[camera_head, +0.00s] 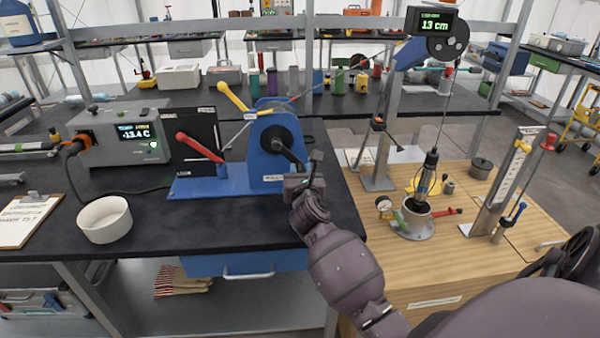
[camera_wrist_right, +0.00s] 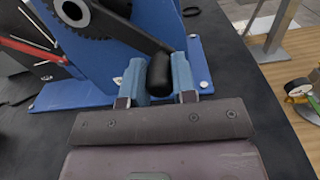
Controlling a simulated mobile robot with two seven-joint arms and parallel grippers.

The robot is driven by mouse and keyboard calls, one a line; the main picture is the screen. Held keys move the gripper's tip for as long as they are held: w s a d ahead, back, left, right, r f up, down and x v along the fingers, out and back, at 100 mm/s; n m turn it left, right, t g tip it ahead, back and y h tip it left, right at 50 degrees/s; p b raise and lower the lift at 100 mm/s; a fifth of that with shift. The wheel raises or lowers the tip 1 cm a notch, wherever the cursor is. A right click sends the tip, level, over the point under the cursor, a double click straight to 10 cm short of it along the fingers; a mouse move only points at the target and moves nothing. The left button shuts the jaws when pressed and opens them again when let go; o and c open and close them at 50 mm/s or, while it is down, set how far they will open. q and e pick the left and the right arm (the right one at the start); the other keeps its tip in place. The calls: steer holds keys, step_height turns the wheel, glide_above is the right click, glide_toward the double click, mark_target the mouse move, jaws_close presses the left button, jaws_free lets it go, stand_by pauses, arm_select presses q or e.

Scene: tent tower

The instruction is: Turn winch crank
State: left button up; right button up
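The blue winch (camera_head: 264,143) stands on the dark workbench, with a red lever (camera_head: 199,147) and a yellow lever (camera_head: 233,98). Its black crank arm (camera_head: 289,156) slants down to the right from the hub. My right gripper (camera_head: 312,172) is at the crank's outer end. In the right wrist view, the black crank handle (camera_wrist_right: 158,76) lies between my two fingertips (camera_wrist_right: 159,79). Both fingers appear to touch its sides. In the head view my gripper partly hides the handle. My left gripper is not in view.
A cable display reading 13 cm (camera_head: 432,22) hangs above a probe (camera_head: 427,172) in a metal holder on the wooden table (camera_head: 440,283). A white bowl (camera_head: 104,219), a clipboard (camera_head: 27,219) and a temperature box (camera_head: 122,137) stand left. The bench front is clear.

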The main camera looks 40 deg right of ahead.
jaws_close()
steer(key=shift+w+a+f+m+b, duration=0.35)
steer(key=shift+a+f+m, duration=0.25)
steer(key=shift+m, duration=0.4)
steer(key=shift+w+a+f+m+b, duration=0.15)
steer(key=shift+w+a+m, duration=0.15)
steer(key=shift+m, duration=0.4)
steer(key=shift+w+a+f+m+b, duration=0.15)
steer(key=shift+a+m, duration=0.25)
steer(key=shift+m, duration=0.3)
steer(key=o, duration=0.8)
jaws_free()
steer(key=shift+p+v, duration=0.3)
steer(key=shift+v, duration=3.5)
